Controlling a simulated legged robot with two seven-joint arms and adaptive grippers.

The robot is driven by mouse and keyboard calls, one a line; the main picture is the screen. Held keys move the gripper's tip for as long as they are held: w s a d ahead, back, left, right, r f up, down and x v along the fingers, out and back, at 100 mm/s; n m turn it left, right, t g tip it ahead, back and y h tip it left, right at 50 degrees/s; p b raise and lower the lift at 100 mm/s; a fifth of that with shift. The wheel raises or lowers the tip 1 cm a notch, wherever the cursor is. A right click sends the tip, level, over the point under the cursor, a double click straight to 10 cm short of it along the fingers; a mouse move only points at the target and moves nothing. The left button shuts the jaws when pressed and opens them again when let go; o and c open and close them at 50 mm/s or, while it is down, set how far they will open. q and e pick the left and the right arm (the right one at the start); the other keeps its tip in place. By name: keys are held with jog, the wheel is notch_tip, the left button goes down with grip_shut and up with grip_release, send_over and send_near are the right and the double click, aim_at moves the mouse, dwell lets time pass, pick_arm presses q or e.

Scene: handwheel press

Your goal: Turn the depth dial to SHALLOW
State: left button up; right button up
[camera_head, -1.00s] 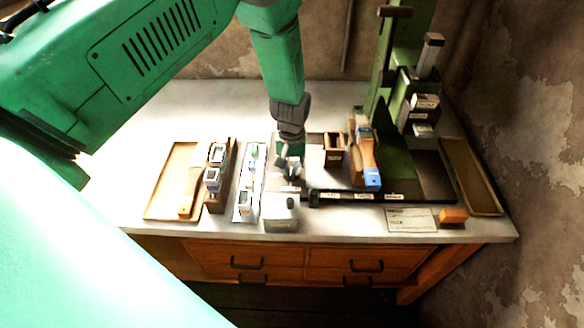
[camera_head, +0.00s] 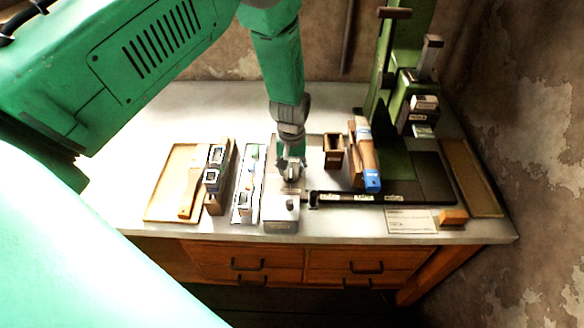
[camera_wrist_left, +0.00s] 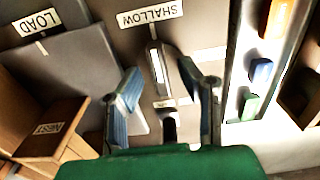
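My left gripper (camera_head: 291,172) hangs over the bench just behind a grey box with a dark knob (camera_head: 281,212). In the left wrist view the blue-grey fingers of my left gripper (camera_wrist_left: 165,103) are apart. Between them is a dark knob-like part (camera_wrist_left: 169,124), with a pale upright bar (camera_wrist_left: 159,70) above it. I cannot tell whether these are parts of the depth dial or whether a finger touches them. The SHALLOW label (camera_wrist_left: 150,14) is upside down above the bar. The dial's setting is not clear. My right gripper is not in view.
The green press (camera_head: 408,60) stands at the back right. A strip with coloured pieces (camera_head: 249,185) is left of the gripper. A wooden box (camera_head: 334,150) and a blue-ended block (camera_head: 366,160) are to the right. A LOAD label (camera_wrist_left: 36,24) shows in the left wrist view.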

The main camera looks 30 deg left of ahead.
aim_at(291, 170)
pick_arm(q)
jog(key=shift+r, duration=0.1)
notch_tip(291, 170, up, 12)
dwell(0.4)
dwell(0.3)
jog(key=shift+f, duration=0.25)
